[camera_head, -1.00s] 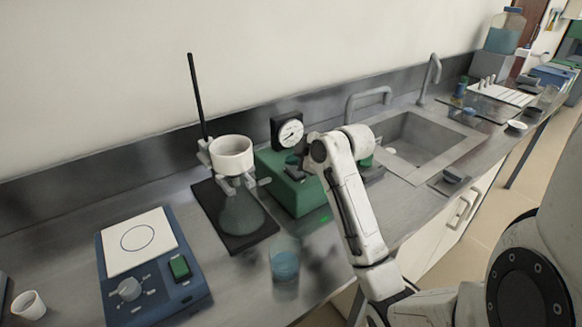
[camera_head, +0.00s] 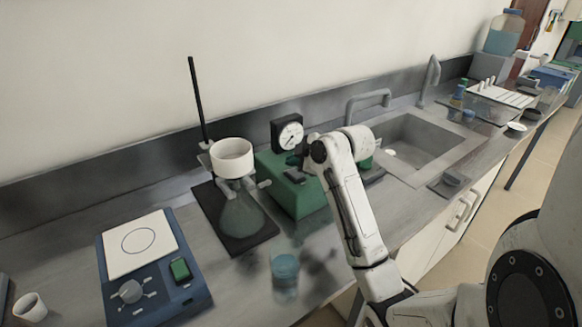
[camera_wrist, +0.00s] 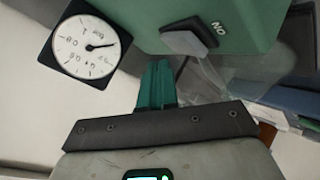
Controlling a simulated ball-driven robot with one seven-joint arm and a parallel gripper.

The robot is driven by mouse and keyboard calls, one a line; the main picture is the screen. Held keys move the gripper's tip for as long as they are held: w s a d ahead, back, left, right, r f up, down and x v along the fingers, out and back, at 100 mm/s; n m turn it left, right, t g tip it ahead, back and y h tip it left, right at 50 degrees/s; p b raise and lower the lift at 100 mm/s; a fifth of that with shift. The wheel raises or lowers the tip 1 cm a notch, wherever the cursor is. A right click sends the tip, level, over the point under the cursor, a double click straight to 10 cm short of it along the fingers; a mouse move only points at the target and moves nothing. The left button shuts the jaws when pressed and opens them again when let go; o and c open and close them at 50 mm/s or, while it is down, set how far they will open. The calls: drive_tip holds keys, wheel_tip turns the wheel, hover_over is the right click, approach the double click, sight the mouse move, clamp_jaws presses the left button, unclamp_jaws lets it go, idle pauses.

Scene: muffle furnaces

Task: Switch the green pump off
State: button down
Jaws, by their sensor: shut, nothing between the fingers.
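The green pump (camera_head: 307,203) stands on the bench left of the sink, with a round dial gauge (camera_head: 289,134) at its back. In the wrist view the pump body (camera_wrist: 240,22) fills the top, with the gauge (camera_wrist: 87,46) at the left. A grey switch (camera_wrist: 190,42) sits on the pump beside a white "ON" mark. My gripper (camera_wrist: 157,72) is shut and empty, its teal fingertips a little below and left of the switch in that view. They look apart from it. In the head view my arm hides part of the pump and most of the gripper.
A flask with a white funnel (camera_head: 232,158) on a dark stand and a black rod stand close left of the pump. A beaker of blue liquid (camera_head: 285,268) is in front. A blue hotplate (camera_head: 155,280) is further left. The sink (camera_head: 415,145) is right.

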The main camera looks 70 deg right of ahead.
sight(296, 174)
drive_tip(key=shift+r, duration=0.25)
drive_tip(key=r+p, duration=0.4)
drive_tip(key=r, duration=0.1)
drive_tip(key=shift+s+a, duration=0.2)
drive_tip(key=shift+s, duration=0.1)
idle(0.8)
